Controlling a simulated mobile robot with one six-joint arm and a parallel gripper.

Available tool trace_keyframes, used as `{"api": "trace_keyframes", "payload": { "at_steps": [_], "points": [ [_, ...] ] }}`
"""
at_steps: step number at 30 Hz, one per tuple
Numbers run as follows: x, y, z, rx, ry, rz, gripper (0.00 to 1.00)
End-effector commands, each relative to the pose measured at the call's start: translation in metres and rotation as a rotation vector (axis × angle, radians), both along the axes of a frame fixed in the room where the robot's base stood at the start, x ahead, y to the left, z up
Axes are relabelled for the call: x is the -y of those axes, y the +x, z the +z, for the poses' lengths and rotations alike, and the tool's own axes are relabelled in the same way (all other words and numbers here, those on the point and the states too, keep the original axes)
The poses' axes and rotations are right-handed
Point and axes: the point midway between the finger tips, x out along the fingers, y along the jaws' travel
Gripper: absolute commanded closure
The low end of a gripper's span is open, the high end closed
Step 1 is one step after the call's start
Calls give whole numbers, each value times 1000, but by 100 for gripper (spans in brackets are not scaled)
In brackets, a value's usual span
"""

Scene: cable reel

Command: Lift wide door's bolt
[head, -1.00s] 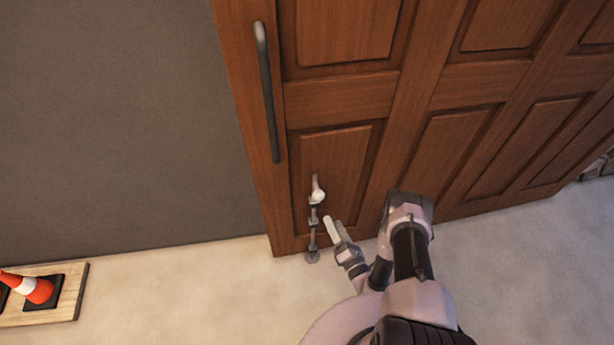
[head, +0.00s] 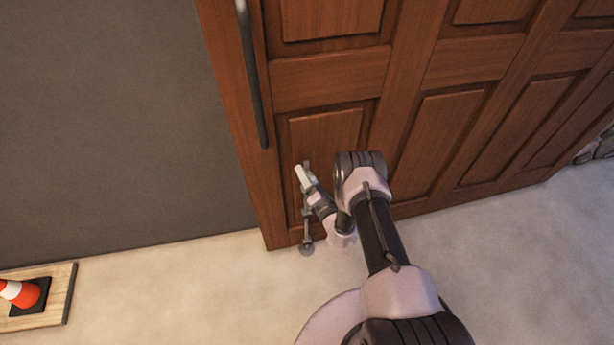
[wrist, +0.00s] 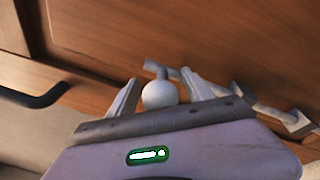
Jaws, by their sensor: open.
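The wide door (head: 330,80) is brown panelled wood. Its bolt (head: 307,228) is a grey vertical rod near the lower left corner, with its foot at the floor; my gripper hides much of its upper part in the head view. My gripper (head: 302,172) is at the top of the bolt. In the wrist view the bolt's pale round knob (wrist: 159,95) sits between the two fingers of my open gripper (wrist: 162,92). The bolt's rod (wrist: 225,98) runs off to the right behind the right finger. I cannot tell whether either finger touches the knob.
A long dark handle (head: 253,80) stands on the door above and left of the bolt; its end (wrist: 45,97) shows in the wrist view. An orange and white cone (head: 22,292) stands on a wooden board (head: 62,295) at far left. The pale floor (head: 180,300) between is clear.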

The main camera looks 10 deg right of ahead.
Motion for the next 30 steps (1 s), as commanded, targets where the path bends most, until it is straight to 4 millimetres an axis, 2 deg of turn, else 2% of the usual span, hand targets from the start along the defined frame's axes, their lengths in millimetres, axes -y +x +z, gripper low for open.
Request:
{"api": "trace_keyframes", "payload": {
  "at_steps": [1,9,17,24,27,30],
  "points": [
    [0,0,0,0,0,0,47],
    [0,0,0,0,0,0,100],
    [0,0,3,0,0,0,100],
    [0,1,55,2,-2,1,100],
    [0,0,69,1,-1,1,100],
    [0,0,75,2,-1,1,100]
  ]
}}
